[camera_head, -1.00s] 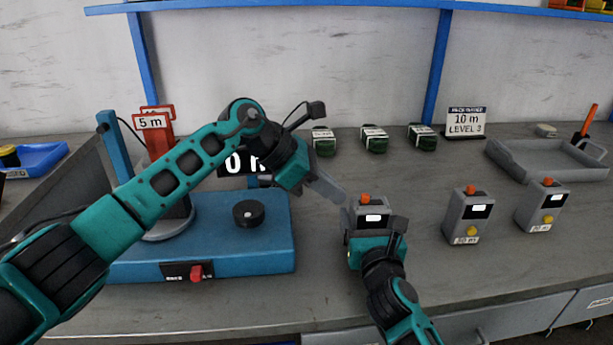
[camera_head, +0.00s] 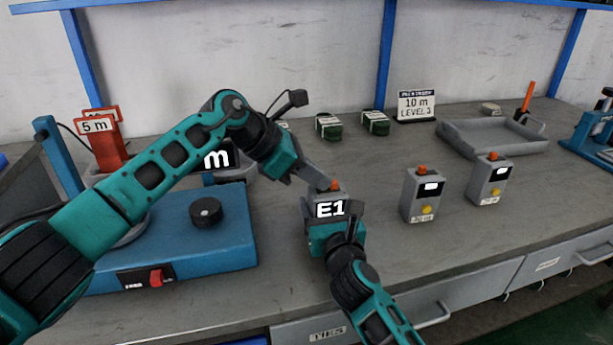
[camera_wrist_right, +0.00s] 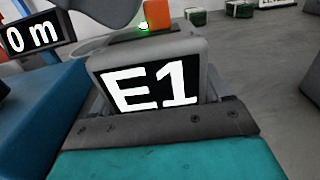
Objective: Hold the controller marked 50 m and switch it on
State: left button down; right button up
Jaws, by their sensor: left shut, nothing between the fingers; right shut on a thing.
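A grey controller (camera_head: 331,208) with an orange button on top stands at the bench's middle, its display reading E1. It also fills the right wrist view (camera_wrist_right: 150,85), where a small green light glows beside the orange button. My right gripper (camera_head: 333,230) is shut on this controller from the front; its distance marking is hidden. My left gripper (camera_head: 321,182) is shut and empty, its fingertips at the orange button on top; whether they touch cannot be told. Two more grey controllers (camera_head: 421,195) (camera_head: 489,179) stand to the right, their labels too small to read surely.
A blue machine (camera_head: 190,245) with a black knob and red switch stands to the left. Green-black blocks (camera_head: 328,127) line the back. The bench front right is clear.

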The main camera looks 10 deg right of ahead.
aim_at(315, 191)
pick_arm(q)
jog(key=shift+a, duration=0.1)
pick_arm(e)
jog(key=shift+a, duration=0.1)
pick_arm(q)
jog(key=shift+a, duration=0.3)
jog(key=a, duration=0.3)
jog(key=shift+w, duration=0.1)
jog(key=v, duration=1)
jog(key=shift+a, duration=0.2)
pick_arm(e)
jog(key=o, duration=1.1)
